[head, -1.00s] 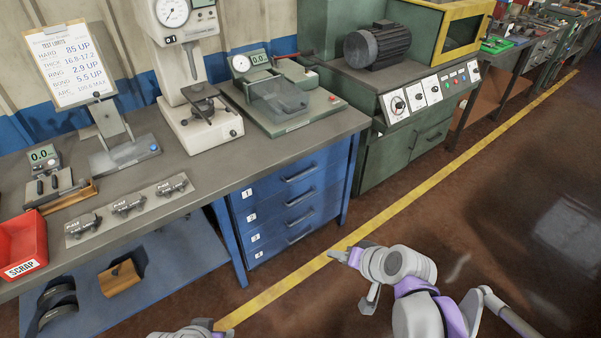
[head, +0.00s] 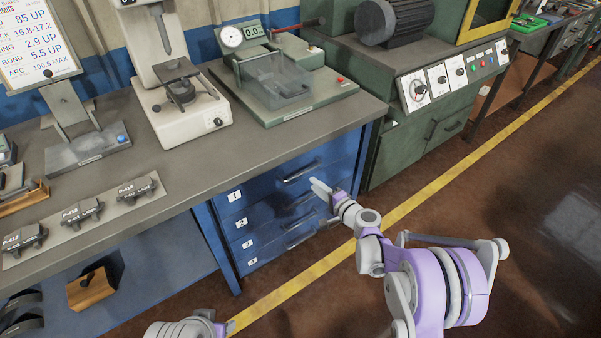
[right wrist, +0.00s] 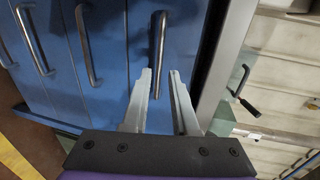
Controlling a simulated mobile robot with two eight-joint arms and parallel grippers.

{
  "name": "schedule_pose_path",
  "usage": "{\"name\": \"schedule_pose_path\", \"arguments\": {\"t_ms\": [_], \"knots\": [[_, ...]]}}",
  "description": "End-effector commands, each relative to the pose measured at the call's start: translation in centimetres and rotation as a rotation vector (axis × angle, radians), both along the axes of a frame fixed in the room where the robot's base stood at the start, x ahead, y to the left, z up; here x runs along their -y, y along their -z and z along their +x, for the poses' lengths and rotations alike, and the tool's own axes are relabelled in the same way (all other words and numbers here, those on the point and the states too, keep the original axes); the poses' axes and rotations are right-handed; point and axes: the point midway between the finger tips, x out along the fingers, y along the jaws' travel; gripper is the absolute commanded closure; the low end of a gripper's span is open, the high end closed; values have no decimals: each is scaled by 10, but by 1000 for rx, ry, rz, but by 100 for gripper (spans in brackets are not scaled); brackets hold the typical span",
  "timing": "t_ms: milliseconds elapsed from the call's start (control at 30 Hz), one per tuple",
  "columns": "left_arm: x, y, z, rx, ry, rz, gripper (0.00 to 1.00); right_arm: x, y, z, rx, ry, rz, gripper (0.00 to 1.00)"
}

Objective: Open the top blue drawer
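The top blue drawer (head: 264,188), labelled 1, is closed under the bench top. Its metal bar handle (head: 300,172) also shows in the right wrist view (right wrist: 160,45). My right gripper (head: 319,186) is in front of the drawer, close to the right end of this handle. In the right wrist view its two fingers (right wrist: 161,72) are apart, with the handle lined up with the gap between them. I cannot tell whether they touch it. My left gripper (head: 220,327) is only partly in view at the bottom edge, and its fingers do not show clearly.
More closed blue drawers (head: 246,246) with bar handles lie below. The grey bench top (head: 270,147) overhangs them and carries gauges and a clear-covered device (head: 280,85). A green machine cabinet (head: 400,155) stands to the right. The floor in front is open.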

Motion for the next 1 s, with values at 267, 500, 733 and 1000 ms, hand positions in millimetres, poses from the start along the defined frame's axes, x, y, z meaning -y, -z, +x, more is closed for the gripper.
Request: {"name": "schedule_pose_path", "arguments": {"t_ms": [267, 500, 733, 1000], "knots": [[0, 7, 1, -3, 0, 0, 50, -31, 12, 42, 0, -2, -1, 73], [0, 12, 1, -4, 0, 0, 50, -50, 18, 68, -1, -1, -3, 73], [0, 13, 1, -4, 0, 0, 50, -55, 19, 75, 0, -1, -2, 73], [0, 13, 1, -4, 0, 0, 50, -55, 19, 75, -1, -1, -3, 89]]}}
